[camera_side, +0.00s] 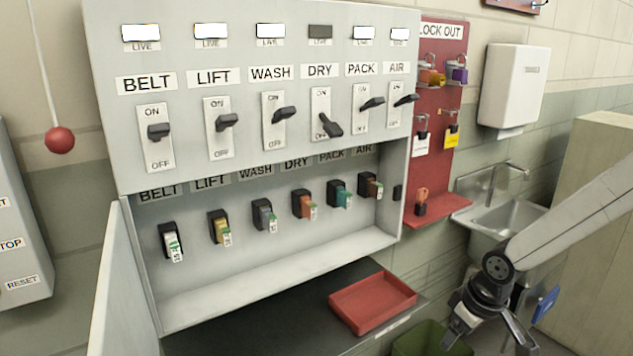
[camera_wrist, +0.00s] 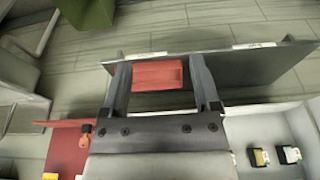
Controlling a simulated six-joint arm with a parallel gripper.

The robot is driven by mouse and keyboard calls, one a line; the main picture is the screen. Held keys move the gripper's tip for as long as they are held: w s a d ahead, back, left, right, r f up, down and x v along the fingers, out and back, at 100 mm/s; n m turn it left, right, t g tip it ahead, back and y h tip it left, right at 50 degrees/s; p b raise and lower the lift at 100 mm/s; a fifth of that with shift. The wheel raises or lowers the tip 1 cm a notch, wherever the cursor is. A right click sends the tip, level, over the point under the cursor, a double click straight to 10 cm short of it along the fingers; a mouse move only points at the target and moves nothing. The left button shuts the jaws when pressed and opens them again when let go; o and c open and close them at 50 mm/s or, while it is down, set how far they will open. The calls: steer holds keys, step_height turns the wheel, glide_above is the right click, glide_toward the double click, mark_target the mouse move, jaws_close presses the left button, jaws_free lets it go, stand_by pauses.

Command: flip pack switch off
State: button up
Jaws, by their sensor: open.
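The PACK switch (camera_side: 372,103) is a dark lever on a white ON/OFF plate in the upper panel, between DRY and AIR. Its lever sticks out to the right and slightly up, like the AIR lever. The PACK lamp (camera_side: 363,33) above it is lit white. The DRY lever (camera_side: 331,127) beside it points down toward OFF, and the DRY lamp (camera_side: 320,32) is dark. My gripper (camera_side: 487,340) is open and empty, low at the right, well apart from the switch. In the wrist view its fingers (camera_wrist: 160,62) are spread above the shelf; the PACK switch is not seen there.
A red tray (camera_side: 373,302) lies on the dark shelf below the panel. The red LOCK OUT board (camera_side: 436,150) with hanging locks and tags is to the panel's right. A sink (camera_side: 507,217) stands beyond. The open cabinet door (camera_side: 122,290) is at the left.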

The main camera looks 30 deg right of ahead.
steer(key=w+d+r+t, duration=0.1)
steer(key=w+r+t, duration=0.5)
steer(key=w, duration=0.4)
steer(key=t, duration=0.9)
glide_toward(378, 104)
steer(key=w, duration=0.5)
steer(key=shift+d+f, duration=0.1)
steer(key=shift+d, duration=0.1)
steer(key=shift+w+f, duration=0.1)
steer(key=shift+w, duration=0.15)
steer(key=shift+w, duration=3.7)
jaws_close()
